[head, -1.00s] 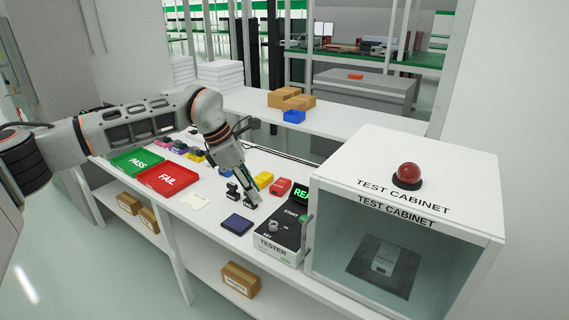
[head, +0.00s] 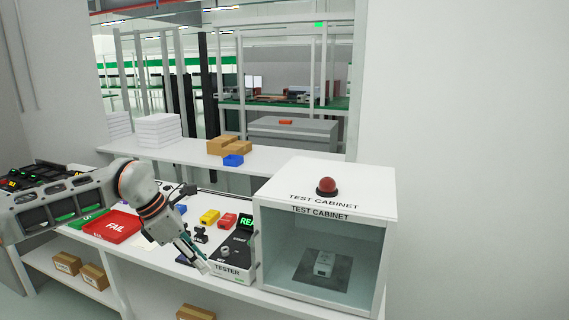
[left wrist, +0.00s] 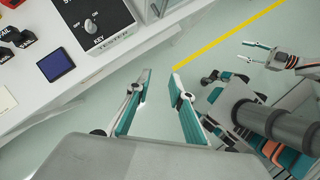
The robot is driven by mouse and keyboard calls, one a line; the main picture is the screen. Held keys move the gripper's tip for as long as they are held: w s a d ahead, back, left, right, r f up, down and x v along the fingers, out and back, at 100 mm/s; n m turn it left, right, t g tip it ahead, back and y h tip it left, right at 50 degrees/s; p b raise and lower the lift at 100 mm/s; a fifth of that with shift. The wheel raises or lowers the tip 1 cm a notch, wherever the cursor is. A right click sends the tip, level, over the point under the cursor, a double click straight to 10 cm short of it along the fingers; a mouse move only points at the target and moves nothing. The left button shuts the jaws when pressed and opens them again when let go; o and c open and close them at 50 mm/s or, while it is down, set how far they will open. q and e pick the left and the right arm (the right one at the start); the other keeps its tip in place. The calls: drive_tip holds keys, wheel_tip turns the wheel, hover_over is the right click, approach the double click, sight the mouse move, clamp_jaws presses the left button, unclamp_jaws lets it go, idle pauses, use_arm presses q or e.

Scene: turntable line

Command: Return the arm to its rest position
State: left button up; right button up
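My left gripper (head: 198,256) hangs in front of the table edge, left of the tester (head: 232,262). In the left wrist view its two teal-padded fingers (left wrist: 161,76) stand apart, with only floor between them. The tester (left wrist: 98,25), with its key switch, shows at upper left there, apart from the fingers. My right gripper (left wrist: 250,50) shows at the right of that view, near my base, with its fingers spread and nothing between them. It is not in the head view.
The test cabinet (head: 325,215) with a red dome stands right of the tester and holds a small white device (head: 324,264). The red FAIL tray (head: 112,227) lies to the left. A dark blue pad (left wrist: 56,66) lies near the table edge. Floor in front is open.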

use_arm(q)
drive_tip(key=s+d+f+n+t+h, duration=0.1)
drive_tip(key=s+d+n+h, duration=0.35)
drive_tip(key=d, duration=0.45)
drive_tip(key=s+d+f+n+t+h, duration=0.1)
drive_tip(key=s+d+n+h, duration=0.35)
drive_tip(key=d, duration=0.45)
drive_tip(key=s+d+n+t+h, duration=0.1)
drive_tip(key=s+d+n+h, duration=0.35)
drive_tip(key=d, duration=0.45)
drive_tip(key=w+a+f+n+t+y, duration=0.1)
drive_tip(key=a+f+n+t+y, duration=1.1)
drive_tip(key=n, duration=0.9)
drive_tip(key=s+a+f+n+g+y, duration=0.1)
drive_tip(key=s+a+f+n+g, duration=0.2)
drive_tip(key=f, duration=0.7)
drive_tip(key=s+a+f+n+g+y, duration=0.2)
drive_tip(key=s+a+f+n, duration=0.4)
drive_tip(key=s+a+f, duration=0.4)
drive_tip(key=shift+s+a+n+g, duration=0.35)
drive_tip(key=shift+s+a+g, duration=0.25)
drive_tip(key=shift+s, duration=0.6)
